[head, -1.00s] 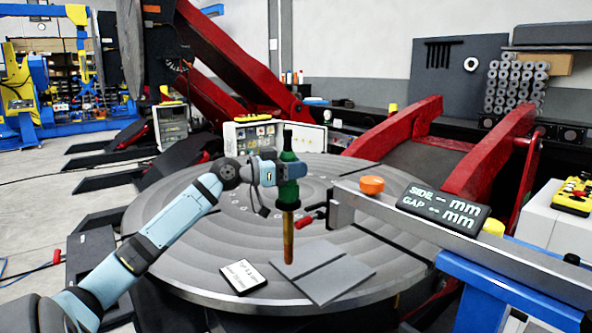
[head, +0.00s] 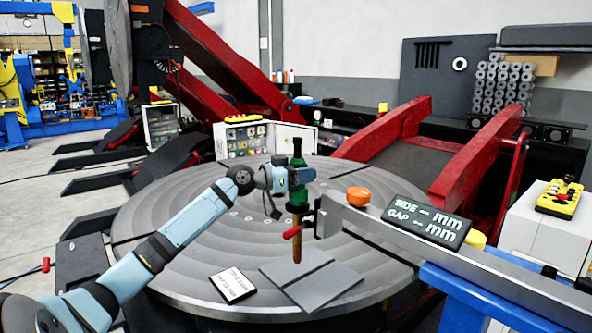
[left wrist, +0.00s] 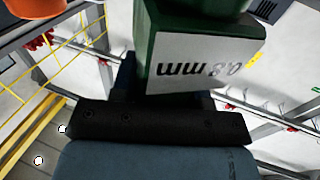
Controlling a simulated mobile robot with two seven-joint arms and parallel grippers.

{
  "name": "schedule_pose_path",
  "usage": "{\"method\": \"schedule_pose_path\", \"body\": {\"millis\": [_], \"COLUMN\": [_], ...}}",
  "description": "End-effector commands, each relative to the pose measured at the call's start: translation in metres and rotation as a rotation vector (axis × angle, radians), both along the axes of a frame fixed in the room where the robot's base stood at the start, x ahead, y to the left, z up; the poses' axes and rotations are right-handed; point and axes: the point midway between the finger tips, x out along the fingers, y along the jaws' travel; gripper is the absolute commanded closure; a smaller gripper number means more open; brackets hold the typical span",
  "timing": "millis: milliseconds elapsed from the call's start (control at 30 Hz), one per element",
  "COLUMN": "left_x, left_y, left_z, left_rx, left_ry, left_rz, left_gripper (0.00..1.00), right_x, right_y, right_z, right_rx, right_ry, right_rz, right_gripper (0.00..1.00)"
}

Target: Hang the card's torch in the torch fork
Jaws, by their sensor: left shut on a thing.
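My left gripper (head: 284,178) is shut on a green torch (head: 298,192) and holds it upright above the round table. The torch's copper-coloured lower end (head: 297,252) points down. In the left wrist view the green body (left wrist: 155,25) carries a white label (left wrist: 205,60) reading 0.8 mm, upside down. A white card (head: 233,284) lies on the table; its text is too small to read. I cannot make out the torch fork for sure. A red-handled part (head: 293,232) overlaps the torch's lower body in the head view. My right gripper is not in view.
Two grey plates (head: 312,287) lie side by side on the round table (head: 170,240). The table's left half is clear.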

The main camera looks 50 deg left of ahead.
Motion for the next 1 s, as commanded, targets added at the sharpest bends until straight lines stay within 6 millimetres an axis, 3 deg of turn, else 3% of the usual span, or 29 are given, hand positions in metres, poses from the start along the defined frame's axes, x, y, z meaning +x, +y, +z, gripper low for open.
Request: {"method": "schedule_pose_path", "body": {"millis": [633,700,1000], "left_x": [0.05,0.051,0.05], "left_y": [-0.004,-0.004,-0.004], "left_z": [0.006,-0.007,-0.026], "left_rx": [-0.002,0.0,0.001], "left_ry": [-0.007,-0.005,-0.007], "left_rz": [0.001,0.001,0.001], "left_gripper": [0.82,0.82,0.82], "right_x": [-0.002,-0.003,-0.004], "right_y": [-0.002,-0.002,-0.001], "right_z": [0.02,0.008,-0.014], "right_rx": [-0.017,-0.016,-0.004], "right_ry": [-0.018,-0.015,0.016], "right_rz": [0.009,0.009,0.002], "right_gripper": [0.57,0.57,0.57]}}
